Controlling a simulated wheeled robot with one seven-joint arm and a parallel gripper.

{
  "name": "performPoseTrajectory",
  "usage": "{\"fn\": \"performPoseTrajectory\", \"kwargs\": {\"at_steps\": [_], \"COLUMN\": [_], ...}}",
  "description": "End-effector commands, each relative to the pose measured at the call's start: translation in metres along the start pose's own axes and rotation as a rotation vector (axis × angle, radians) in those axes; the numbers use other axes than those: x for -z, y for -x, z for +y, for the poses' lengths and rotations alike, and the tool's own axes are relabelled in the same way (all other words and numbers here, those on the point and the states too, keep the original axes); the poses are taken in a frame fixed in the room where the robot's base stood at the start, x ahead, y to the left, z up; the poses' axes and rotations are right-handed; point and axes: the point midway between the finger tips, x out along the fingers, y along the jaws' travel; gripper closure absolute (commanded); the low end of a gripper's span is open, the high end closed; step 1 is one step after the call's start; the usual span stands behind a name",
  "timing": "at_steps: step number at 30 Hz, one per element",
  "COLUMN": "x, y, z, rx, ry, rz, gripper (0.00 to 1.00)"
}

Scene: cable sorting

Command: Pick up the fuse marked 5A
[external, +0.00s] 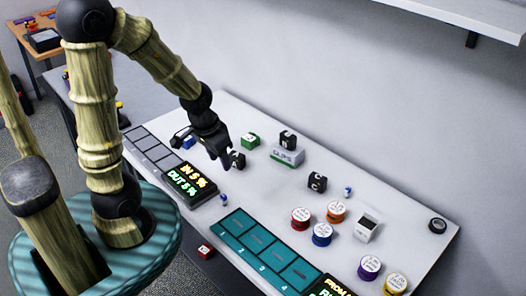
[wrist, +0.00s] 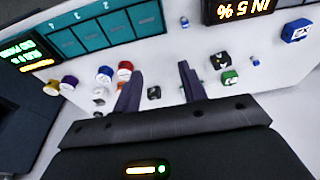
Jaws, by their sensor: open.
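No 5A marking is readable in either view, so I cannot tell which piece is the 5A fuse. My gripper (external: 220,162) is open and empty above the table, near one black block. In the wrist view its fingers (wrist: 160,77) stand apart, with a black block (wrist: 154,92) seen in the gap below them. The green block (wrist: 230,77) and blue block (wrist: 297,30) show to the right.
A teal tray (external: 231,243) with numbered compartments and a grey tray (external: 136,133) line the near edge, with lit displays (external: 189,184). Several colored spools (external: 322,233), a white box (external: 367,227) and a grey box (external: 287,155) stand around. A wall (external: 380,100) rises behind.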

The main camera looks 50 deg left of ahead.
Motion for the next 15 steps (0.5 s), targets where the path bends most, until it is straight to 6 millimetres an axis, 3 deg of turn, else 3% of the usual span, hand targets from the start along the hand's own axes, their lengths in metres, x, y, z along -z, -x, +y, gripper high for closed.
{"fn": "performPoseTrajectory", "kwargs": {"at_steps": [10, 15], "x": [0.005, 0.036], "y": [-0.005, -0.034], "z": [0.002, 0.015], "rx": [-0.003, -0.034], "ry": [-0.018, -0.150], "rz": [-0.002, -0.023], "gripper": [0.59, 0.59]}}
